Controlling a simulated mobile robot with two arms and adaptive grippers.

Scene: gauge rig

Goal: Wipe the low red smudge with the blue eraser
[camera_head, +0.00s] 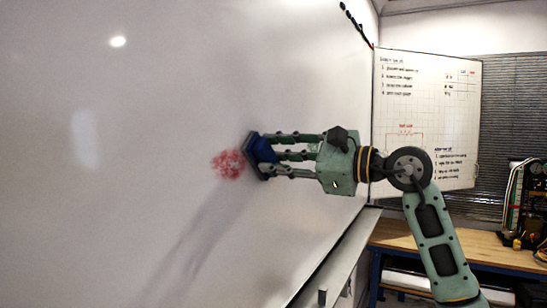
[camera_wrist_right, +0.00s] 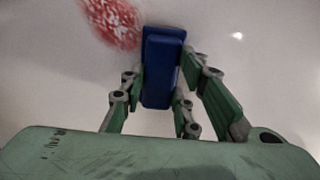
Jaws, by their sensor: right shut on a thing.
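The red smudge (camera_head: 229,164) is a scribbled patch on the whiteboard (camera_head: 110,210), left of the blue eraser (camera_head: 262,150) in the head view. It also shows at the top left of the right wrist view (camera_wrist_right: 112,22). My right gripper (camera_head: 268,156) is shut on the eraser, which also shows in the right wrist view (camera_wrist_right: 162,68). The eraser's dark pad faces the board, at or very near its surface; I cannot tell if it touches. The eraser is beside the smudge's right edge. My left gripper is not in view.
A tray ledge (camera_head: 335,262) runs along the board's lower edge. A wooden bench (camera_head: 480,246) with wired equipment (camera_head: 525,205) stands at the right. The board left of the smudge is clear.

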